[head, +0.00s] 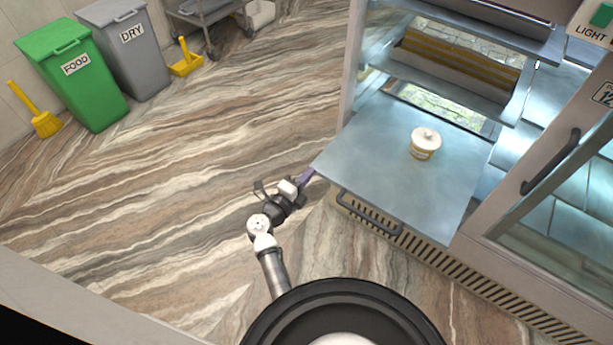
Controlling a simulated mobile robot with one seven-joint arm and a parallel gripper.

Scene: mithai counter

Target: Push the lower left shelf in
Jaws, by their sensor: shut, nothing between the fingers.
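The lower left shelf (365,150) is a flat blue-grey panel that sticks out of the open left side of the display counter. A small white tub (425,144) with a yellow band and a lid stands upright on it. My gripper (308,176) is at the shelf's front left corner, low over the floor. Its fingers look shut, with nothing seen between them. The fingertips are at or very near the corner; I cannot tell whether they touch it.
Higher shelves (440,85) sit inside the counter. A dark handle (370,212) and vent grille (450,262) are below the shelf. A sliding door with a handle (550,162) is at right. Green (75,80) and grey bins (130,50) stand far left. The floor between is clear.

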